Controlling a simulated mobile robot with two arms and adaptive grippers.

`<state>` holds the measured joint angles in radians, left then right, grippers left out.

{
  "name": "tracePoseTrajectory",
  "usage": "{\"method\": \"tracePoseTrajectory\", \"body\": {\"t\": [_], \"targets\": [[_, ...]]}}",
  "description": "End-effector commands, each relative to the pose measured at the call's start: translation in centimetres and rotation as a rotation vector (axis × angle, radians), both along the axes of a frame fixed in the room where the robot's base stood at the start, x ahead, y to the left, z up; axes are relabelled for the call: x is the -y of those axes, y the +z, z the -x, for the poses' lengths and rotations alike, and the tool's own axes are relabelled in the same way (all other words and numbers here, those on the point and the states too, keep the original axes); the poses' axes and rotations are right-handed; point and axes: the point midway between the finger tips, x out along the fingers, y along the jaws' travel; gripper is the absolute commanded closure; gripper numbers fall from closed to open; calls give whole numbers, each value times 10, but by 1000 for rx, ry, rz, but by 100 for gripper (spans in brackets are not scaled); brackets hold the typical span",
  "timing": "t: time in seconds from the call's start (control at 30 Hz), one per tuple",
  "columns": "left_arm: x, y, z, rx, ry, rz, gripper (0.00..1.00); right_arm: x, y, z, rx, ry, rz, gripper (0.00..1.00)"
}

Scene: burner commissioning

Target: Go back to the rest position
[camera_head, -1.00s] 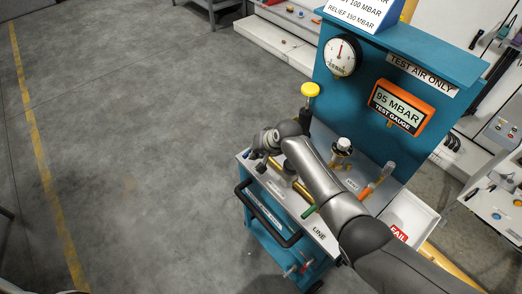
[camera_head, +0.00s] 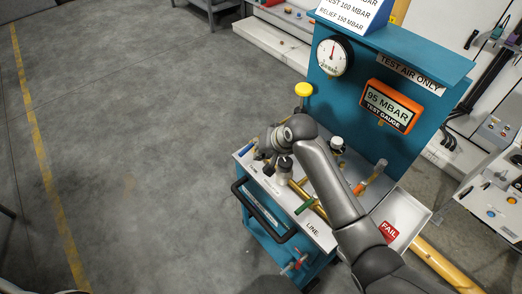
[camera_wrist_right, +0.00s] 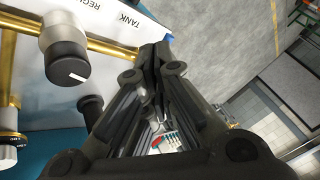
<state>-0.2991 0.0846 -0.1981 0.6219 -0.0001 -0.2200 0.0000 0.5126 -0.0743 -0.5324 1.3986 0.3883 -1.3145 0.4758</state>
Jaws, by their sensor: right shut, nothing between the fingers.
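My right arm reaches in from the lower right of the head view, over the test cart. My right gripper (camera_head: 264,152) is above the left part of the cart's white top and partly hidden by its own wrist. In the right wrist view its fingers (camera_wrist_right: 155,60) are together and empty. A black knob with a white mark (camera_wrist_right: 66,68) on brass pipe lies to their left, apart from them. My left gripper is not in view.
The teal cart (camera_head: 345,105) carries a round dial (camera_head: 334,56), an orange test gauge (camera_head: 391,105) reading 95 MBAR and a yellow knob (camera_head: 303,90). A white FAIL tray (camera_head: 407,212) is at its right. Open grey floor (camera_head: 130,150) lies to the left.

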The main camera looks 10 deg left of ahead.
Motion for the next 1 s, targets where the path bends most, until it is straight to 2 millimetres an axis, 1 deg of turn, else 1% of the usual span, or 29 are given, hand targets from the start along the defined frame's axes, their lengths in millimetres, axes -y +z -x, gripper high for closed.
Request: {"method": "tracePoseTrajectory", "body": {"t": [0.1,0.2,0.67,0.77,0.87,0.97,1.0], "targets": [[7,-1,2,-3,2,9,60,1,4,3,0,0,1,100],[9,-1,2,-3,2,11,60,2,6,4,1,-1,1,100],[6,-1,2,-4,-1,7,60,2,6,4,0,0,1,100],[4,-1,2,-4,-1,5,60,4,2,8,-2,0,2,100],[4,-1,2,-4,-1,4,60,15,-8,22,-7,2,7,100],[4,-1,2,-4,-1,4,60,36,-24,48,-8,1,21,100],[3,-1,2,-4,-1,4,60,48,-30,62,-8,1,33,100]]}}
